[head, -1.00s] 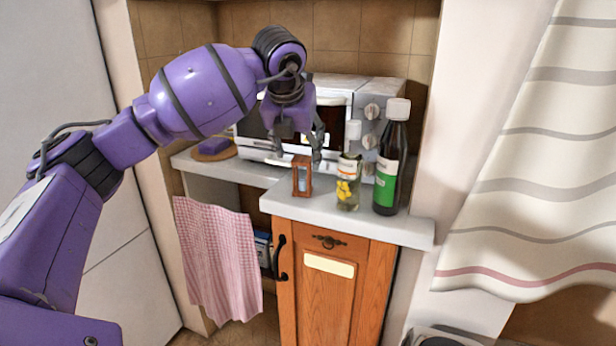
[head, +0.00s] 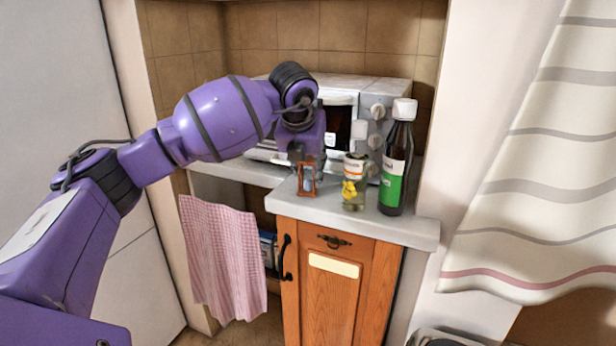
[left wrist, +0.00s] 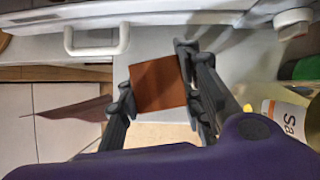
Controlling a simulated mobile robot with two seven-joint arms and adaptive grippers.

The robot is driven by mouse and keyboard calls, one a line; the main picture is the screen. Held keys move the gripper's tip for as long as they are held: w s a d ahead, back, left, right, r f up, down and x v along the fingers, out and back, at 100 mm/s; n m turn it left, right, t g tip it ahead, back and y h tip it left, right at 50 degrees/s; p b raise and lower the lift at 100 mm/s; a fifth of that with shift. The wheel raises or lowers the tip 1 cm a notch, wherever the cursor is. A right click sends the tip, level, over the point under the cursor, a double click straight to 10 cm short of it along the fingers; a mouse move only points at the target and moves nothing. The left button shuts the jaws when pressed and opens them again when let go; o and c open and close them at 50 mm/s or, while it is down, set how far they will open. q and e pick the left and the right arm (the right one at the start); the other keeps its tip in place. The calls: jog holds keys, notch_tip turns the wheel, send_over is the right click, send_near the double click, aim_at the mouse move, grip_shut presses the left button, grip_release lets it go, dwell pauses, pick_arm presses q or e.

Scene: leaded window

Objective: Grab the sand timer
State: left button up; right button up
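The sand timer (head: 307,180) is a small brown wooden frame with pale glass, standing upright near the front left of the light counter (head: 361,222). In the left wrist view its square brown top (left wrist: 158,83) lies between the two fingers. The timer's base appears to rest on the counter. My right gripper is not in view.
A jar with a white lid and yellow label (head: 355,182) stands close right of the timer. A dark bottle with a green label (head: 396,160) is beside it. A microwave (head: 366,92) stands behind. A pink checked towel (head: 222,258) hangs at the left.

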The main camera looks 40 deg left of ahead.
pick_arm(q)
jog(key=c, duration=0.4)
